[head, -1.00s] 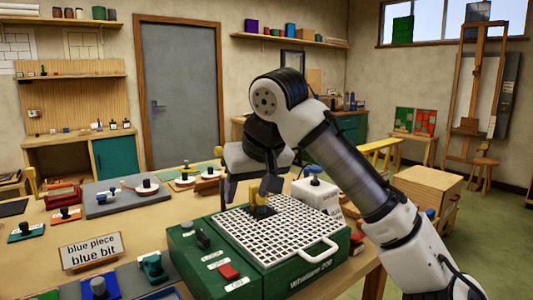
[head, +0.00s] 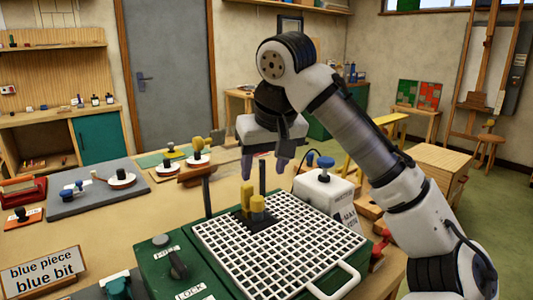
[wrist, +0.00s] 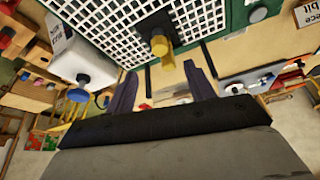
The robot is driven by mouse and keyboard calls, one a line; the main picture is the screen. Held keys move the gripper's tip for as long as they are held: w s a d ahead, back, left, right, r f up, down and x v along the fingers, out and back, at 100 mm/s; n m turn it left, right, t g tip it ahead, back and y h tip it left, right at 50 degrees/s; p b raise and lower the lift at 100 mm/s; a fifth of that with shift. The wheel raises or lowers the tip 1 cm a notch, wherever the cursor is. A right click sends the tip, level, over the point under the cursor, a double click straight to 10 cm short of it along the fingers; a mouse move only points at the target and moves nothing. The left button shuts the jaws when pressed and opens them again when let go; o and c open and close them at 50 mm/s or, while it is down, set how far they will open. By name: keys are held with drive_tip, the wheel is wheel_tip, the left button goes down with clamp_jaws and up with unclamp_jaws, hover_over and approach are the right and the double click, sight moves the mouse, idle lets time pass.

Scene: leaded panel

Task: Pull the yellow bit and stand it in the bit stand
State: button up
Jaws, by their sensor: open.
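The yellow bit (head: 257,208) shows as a yellow upright piece at the back-left corner of the white grid on the green grinder (head: 160,272). A second yellow upright part (head: 247,195) stands close behind it, and I cannot tell whether they are joined. The yellow piece also shows in the wrist view (wrist: 160,46), beside the grid. My gripper (head: 265,165) is open and empty, above and behind the yellow parts and apart from them. In the wrist view, its two dark fingers (wrist: 160,75) are spread. I cannot make out the bit stand with certainty.
A white box with a blue knob (head: 323,187) stands right of the grinder. Dark posts (head: 207,196) rise behind the grid. A sign reading "blue piece blue bit" (head: 42,270) stands front left.

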sight(258, 198)
drive_tip(key=x, duration=1.1)
drive_tip(key=shift+w+f+p, duration=0.1)
drive_tip(key=shift+f+p, duration=0.05)
drive_tip(key=shift+p, duration=0.25)
drive_tip(key=c, duration=1.1)
